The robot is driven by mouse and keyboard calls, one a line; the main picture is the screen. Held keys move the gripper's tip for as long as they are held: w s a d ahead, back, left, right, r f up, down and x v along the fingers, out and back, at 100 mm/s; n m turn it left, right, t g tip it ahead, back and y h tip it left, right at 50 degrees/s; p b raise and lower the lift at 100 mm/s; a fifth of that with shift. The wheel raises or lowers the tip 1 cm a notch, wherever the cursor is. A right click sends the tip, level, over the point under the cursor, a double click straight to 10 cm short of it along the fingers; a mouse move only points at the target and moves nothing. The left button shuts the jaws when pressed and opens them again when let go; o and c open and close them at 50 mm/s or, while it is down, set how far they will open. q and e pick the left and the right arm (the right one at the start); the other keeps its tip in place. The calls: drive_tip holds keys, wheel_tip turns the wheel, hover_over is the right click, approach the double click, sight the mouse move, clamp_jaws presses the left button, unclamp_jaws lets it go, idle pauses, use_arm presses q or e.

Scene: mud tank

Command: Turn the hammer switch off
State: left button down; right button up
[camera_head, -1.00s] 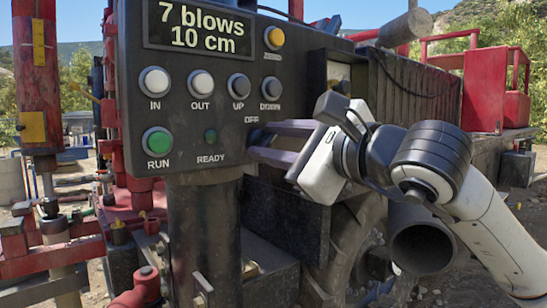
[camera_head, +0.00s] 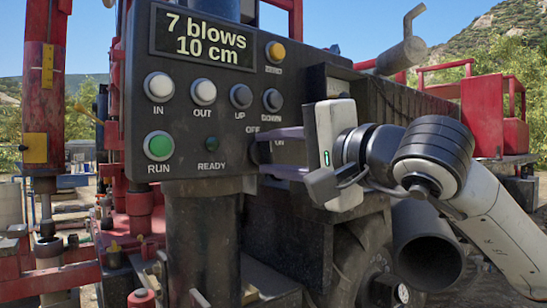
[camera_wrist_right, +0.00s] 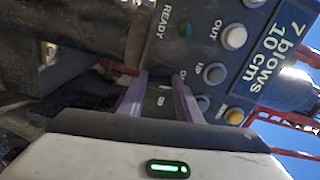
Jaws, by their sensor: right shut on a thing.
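The hammer switch (camera_head: 256,152) is a small dark knob at the lower right of the control panel, by the OFF and ON labels. The fingers hide much of it, and I cannot tell which label it points to. My right gripper (camera_head: 262,152) is shut on the switch, one finger above and one below. In the right wrist view the fingertips (camera_wrist_right: 157,80) stand at the panel around the switch, with the ON label showing between the fingers. My left gripper is in none of the views.
The dark panel (camera_head: 185,100) holds a display reading "7 blows 10 cm", several grey buttons, a yellow button (camera_head: 275,52), a green RUN button (camera_head: 158,146) and a dark green READY lamp (camera_head: 212,144). A large open pipe (camera_head: 428,240) lies below my right forearm.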

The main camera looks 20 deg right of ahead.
drive_tip(key=shift+f+n, duration=0.1)
drive_tip(key=shift+n, duration=1)
drive_tip(key=o, duration=1)
drive_tip(key=shift+o, duration=0.2)
